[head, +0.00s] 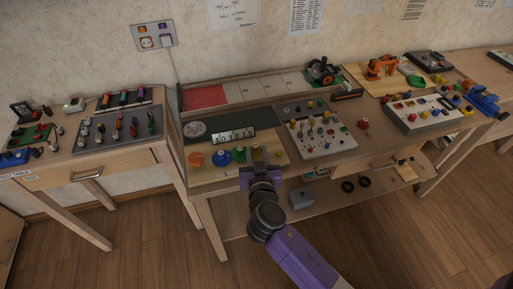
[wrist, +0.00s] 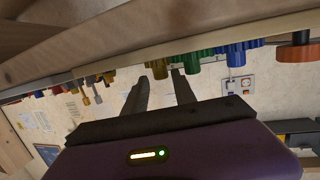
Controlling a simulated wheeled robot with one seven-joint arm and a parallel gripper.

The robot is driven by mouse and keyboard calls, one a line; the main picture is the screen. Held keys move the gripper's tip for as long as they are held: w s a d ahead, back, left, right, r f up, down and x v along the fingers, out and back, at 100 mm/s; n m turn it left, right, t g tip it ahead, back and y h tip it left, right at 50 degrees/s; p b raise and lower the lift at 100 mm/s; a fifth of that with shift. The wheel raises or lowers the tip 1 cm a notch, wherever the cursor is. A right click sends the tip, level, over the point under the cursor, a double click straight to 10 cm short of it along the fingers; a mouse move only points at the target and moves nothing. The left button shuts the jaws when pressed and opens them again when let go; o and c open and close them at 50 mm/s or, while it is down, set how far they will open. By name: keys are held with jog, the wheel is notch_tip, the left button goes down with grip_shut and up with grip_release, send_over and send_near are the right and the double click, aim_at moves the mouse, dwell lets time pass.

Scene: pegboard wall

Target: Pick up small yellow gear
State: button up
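The small yellow gear (wrist: 158,68) shows in the wrist view, at the end of a row of gears. It appears between my two fingertips in that picture, with a gap on each side. My gripper (wrist: 159,76) is open and empty. In the head view my gripper (head: 260,160) is at the front of the middle bench, at the right end of the gear row, and largely hides the yellow gear (head: 256,152). Whether the fingers reach around the gear cannot be told. A green gear (wrist: 193,65) is close beside the right finger in the wrist view.
A blue gear (head: 221,158) and an orange gear (head: 195,159) stand to the left on the same board. A grey panel (head: 325,140) with several knobs and pegs lies close to the right. The bench edge (wrist: 110,62) runs across the wrist view.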

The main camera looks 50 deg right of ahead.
aim_at(254, 140)
jog(key=p+x, duration=0.1)
jog(key=x, duration=0.5)
jog(key=shift+w+d+p, duration=0.2)
jog(key=shift+w+p, duration=0.1)
jog(key=shift+p, duration=0.05)
jog(key=shift+c, duration=0.2)
grip_shut()
